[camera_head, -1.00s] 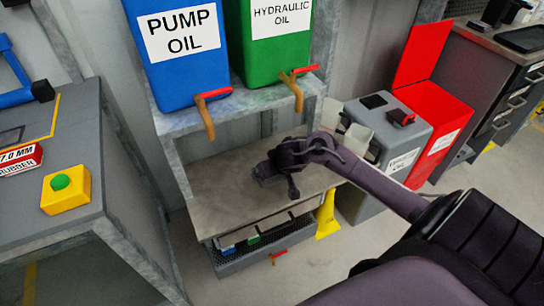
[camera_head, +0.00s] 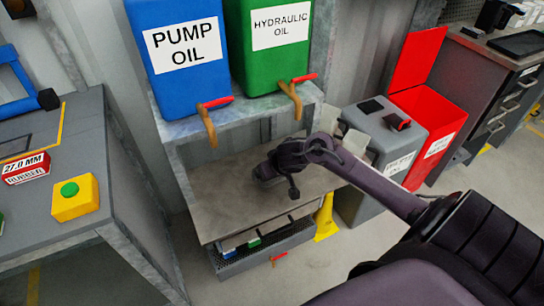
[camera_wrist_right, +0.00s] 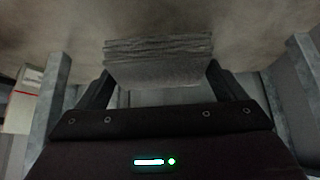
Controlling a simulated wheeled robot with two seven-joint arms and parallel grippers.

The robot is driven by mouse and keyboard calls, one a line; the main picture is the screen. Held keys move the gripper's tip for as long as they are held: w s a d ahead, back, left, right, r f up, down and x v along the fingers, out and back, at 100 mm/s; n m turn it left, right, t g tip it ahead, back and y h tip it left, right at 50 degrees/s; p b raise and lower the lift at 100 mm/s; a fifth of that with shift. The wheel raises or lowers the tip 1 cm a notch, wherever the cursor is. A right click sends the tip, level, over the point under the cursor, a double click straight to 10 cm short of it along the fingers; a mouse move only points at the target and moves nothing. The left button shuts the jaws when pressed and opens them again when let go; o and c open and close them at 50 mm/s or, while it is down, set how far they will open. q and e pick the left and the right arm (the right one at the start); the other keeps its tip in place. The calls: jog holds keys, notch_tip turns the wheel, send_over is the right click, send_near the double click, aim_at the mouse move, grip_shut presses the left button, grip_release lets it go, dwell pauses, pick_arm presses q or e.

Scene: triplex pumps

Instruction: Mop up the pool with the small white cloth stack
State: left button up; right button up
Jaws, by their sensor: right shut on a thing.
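My right gripper (camera_head: 262,182) reaches in from the right over the brown-grey bench top (camera_head: 228,214) under the oil tanks. In the right wrist view the gripper (camera_wrist_right: 160,82) is shut on the grey-looking, layered cloth stack (camera_wrist_right: 158,62). The stack lies at or just above the bench surface; I cannot tell if it touches. In the head view the gripper hides most of the stack. I cannot make out a clear edge of the pool on the bench top. My left gripper is not in view.
A blue pump oil tank (camera_head: 182,82) and a green hydraulic oil tank (camera_head: 262,72) with taps stand on the shelf above. A grey bin (camera_head: 378,150) and a red bin (camera_head: 425,120) stand to the right. A table with a yellow button box (camera_head: 75,197) is at the left.

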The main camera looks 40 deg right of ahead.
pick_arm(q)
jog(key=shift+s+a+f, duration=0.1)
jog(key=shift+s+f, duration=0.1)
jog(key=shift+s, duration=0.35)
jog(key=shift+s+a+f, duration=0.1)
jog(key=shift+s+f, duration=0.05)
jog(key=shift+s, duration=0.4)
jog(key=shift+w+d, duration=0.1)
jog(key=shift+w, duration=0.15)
